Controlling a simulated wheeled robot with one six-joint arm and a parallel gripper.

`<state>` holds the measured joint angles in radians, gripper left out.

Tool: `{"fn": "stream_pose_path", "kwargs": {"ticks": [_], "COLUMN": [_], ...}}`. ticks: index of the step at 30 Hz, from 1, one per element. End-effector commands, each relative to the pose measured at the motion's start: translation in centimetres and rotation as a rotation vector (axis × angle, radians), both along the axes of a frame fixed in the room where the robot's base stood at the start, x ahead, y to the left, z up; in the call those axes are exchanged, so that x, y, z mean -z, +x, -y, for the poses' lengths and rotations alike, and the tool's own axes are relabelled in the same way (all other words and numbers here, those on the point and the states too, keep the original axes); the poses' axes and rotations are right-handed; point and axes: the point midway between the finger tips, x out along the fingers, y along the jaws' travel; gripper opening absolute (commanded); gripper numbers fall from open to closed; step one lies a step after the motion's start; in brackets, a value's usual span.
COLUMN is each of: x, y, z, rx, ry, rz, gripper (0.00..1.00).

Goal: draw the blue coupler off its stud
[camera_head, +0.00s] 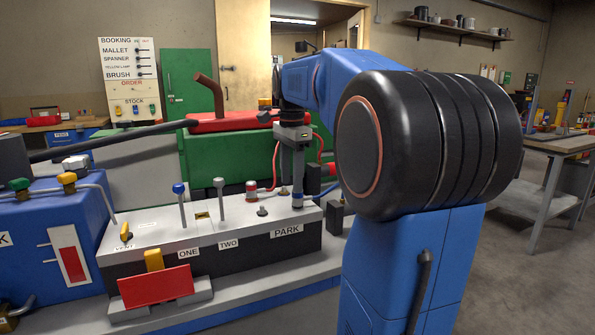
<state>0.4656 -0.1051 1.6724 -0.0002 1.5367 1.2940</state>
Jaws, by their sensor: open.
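A light grey console (150,238) carries the labels ONE, TWO and PARK.
A blue-knobbed lever (179,190), a grey lever (220,198) and a red-capped fitting (252,190) stand left of my gripper. A green block (230,160) with a red top lies behind. A dark block (335,217) stands close on the right. A blue tank (60,235) is at far left.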

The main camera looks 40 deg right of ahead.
Motion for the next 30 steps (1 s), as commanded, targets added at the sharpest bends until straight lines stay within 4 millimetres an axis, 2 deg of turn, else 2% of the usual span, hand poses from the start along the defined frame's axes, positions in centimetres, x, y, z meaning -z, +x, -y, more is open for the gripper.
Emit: {"fn": "stream_pose_path", "kwargs": {"ticks": [1, 3, 7, 14, 30], "x": [-0.2, -0.6, -0.9, -0.2, 4.1], "y": [0.5, 1.0, 1.3, 1.4, 1.3], "z": [1.2, 2.2, 3.3, 3.4, 3.3], "rx": [0.052, 0.11, 0.171, 0.181, 0.179], "ry": [0.007, 0.013, 0.019, 0.021, 0.02], "rz": [-0.01, -0.02, -0.03, -0.034, -0.033], "gripper": [0.47, 0.47, 0.47, 0.47, 0.47]}}
